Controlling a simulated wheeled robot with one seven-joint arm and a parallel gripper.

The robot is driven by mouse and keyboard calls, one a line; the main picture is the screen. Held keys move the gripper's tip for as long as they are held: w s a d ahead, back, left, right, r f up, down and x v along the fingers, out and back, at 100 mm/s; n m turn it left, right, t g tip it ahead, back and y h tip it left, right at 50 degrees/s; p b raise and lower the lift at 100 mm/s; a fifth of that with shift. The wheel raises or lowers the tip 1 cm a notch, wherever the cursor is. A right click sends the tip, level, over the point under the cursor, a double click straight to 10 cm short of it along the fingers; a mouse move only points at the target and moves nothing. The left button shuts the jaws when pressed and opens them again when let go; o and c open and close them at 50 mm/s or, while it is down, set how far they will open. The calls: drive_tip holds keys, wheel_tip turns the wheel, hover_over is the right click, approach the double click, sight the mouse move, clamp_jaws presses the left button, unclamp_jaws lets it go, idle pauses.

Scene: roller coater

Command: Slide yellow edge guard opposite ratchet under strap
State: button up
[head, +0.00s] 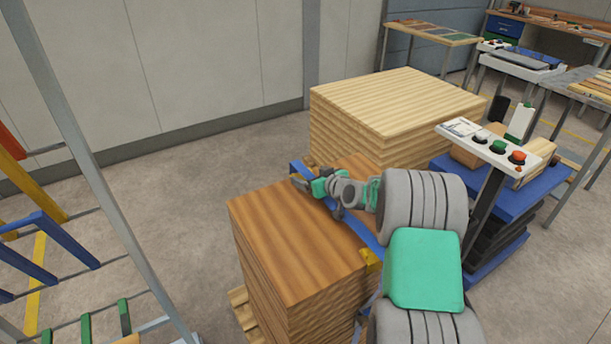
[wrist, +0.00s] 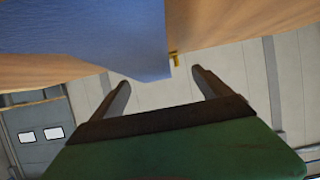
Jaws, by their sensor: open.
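A blue strap (head: 360,232) runs across the top of the brown panel stack (head: 285,235). It fills the upper left of the wrist view (wrist: 85,40). A yellow edge guard (head: 371,258) sits at the stack's near edge beside the strap. In the wrist view a small yellow piece (wrist: 174,58) shows at the panel edge, just right of the strap; most of it is hidden. My gripper (head: 303,184) is over the stack's far side near the strap's far end. In the wrist view its fingers (wrist: 160,78) are apart with nothing held. I cannot make out the ratchet.
A pale panel stack (head: 400,105) stands behind. A control panel on a post (head: 490,145) and a blue cart (head: 500,190) are at the right. A metal rack (head: 100,180) stands at the left. The floor between rack and stack is clear.

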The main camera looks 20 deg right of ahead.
drive_tip(key=shift+v, duration=1.8)
